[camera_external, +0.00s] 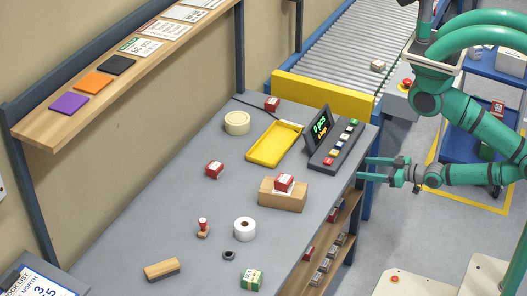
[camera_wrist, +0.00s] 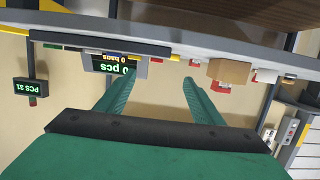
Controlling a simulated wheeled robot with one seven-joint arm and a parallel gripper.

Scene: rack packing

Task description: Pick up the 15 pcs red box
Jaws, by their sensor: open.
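Several small red-and-white boxes are on the grey table in the external view: one at the back edge (camera_external: 272,103), one left of the middle (camera_external: 214,169), and one on top of a brown carton (camera_external: 284,183). I cannot read their counts, so I cannot tell which is the 15 pcs one. My gripper (camera_external: 360,169) is open and empty off the table's right edge, apart from every box. In the wrist view, its two fingers (camera_wrist: 158,78) are spread with nothing between them; the scene appears upside down.
A yellow tray (camera_external: 274,144) and a counter display with buttons (camera_external: 334,145) stand near the table's right edge. A tape roll (camera_external: 237,122), white roll (camera_external: 244,229), stamp (camera_external: 203,228) and green box (camera_external: 252,280) also lie there. The roller conveyor (camera_external: 345,45) is behind.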

